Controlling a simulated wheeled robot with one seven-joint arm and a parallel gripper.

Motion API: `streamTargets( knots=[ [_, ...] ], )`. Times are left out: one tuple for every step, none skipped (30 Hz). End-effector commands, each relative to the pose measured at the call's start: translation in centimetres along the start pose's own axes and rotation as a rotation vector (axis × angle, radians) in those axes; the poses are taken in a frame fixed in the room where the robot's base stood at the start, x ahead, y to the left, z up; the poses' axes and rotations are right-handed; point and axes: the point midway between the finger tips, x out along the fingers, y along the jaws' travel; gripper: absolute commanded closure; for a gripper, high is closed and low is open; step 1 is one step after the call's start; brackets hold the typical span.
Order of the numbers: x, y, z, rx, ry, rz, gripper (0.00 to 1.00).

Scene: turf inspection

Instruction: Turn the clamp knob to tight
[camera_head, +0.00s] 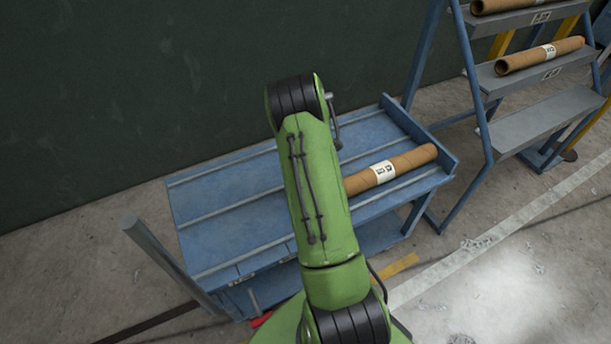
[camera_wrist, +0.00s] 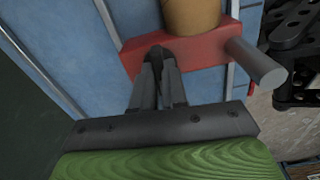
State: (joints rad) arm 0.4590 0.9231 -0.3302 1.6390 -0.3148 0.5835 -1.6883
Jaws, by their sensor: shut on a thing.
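A red clamp block (camera_wrist: 205,52) shows in the wrist view, at the lower end of a brown roll (camera_wrist: 190,14). A grey cylinder (camera_wrist: 257,62) sticks out from its right end. My gripper (camera_wrist: 158,58) is at the block's left part, with its fingertips close together on a small dark piece that looks like the clamp knob. The fingers hide most of that knob, so how far it is turned does not show. In the head view my green arm covers the gripper and the clamp.
A blue ribbed table (camera_head: 235,200) carries a labelled brown roll (camera_head: 400,168) at its right. A grey post (camera_head: 152,243) stands at its left corner. A blue rack (camera_head: 540,112) with more rolls stands at the right. Floor is open at the lower right.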

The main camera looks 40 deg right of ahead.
Motion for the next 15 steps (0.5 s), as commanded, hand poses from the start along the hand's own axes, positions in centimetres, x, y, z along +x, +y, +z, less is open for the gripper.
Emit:
streamTargets(
  knots=[
    [-0.07, 0.10, 0.01, -0.020, -0.001, 0.003, 1.00],
    [-0.08, 0.10, 0.01, -0.032, -0.001, 0.003, 1.00],
    [-0.08, 0.10, 0.02, -0.045, -0.001, 0.003, 1.00],
    [-0.07, 0.10, 0.02, -0.054, -0.001, 0.003, 1.00],
    [-0.07, 0.10, 0.02, -0.063, -0.001, 0.003, 1.00],
    [-0.07, 0.10, 0.02, -0.072, -0.001, 0.003, 1.00],
    [-0.07, 0.10, 0.01, -0.077, -0.001, 0.003, 1.00],
    [-0.07, 0.10, 0.01, -0.083, -0.001, 0.003, 1.00],
    [-0.07, 0.10, 0.01, -0.089, -0.001, 0.003, 1.00],
    [-0.07, 0.10, 0.01, -0.092, 0.000, 0.004, 1.00],
    [-0.07, 0.10, 0.01, -0.095, 0.000, 0.004, 1.00],
    [-0.07, 0.10, 0.01, -0.098, 0.000, 0.004, 1.00],
    [-0.07, 0.10, 0.01, -0.099, 0.000, 0.004, 1.00],
    [-0.07, 0.10, 0.01, -0.100, 0.000, 0.004, 1.00],
    [-0.07, 0.10, 0.01, -0.101, 0.000, 0.004, 1.00]
  ],
)
